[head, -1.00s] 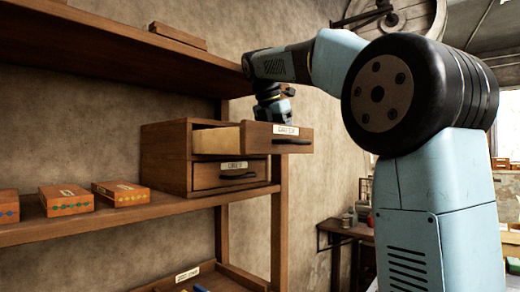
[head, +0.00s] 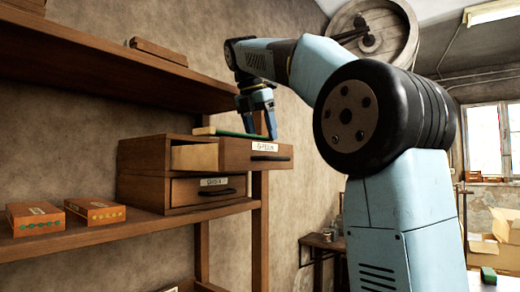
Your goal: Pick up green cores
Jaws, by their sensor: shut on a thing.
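My gripper (head: 257,123) points down over the open upper drawer (head: 235,155) of the small wooden cabinet (head: 145,160). It is shut on a thin green core (head: 228,133), which shows as a long strip at about the drawer's top edge. Whether the core is fully clear of the drawer, I cannot tell. The drawer's inside is mostly hidden by its side and front.
Two orange boxes with coloured dots, one with green dots (head: 36,219) and one with yellow dots (head: 95,211), lie on the shelf left of the cabinet. The upper shelf (head: 100,60) hangs close above. Cardboard boxes (head: 500,240) and a green item (head: 488,275) stand far right.

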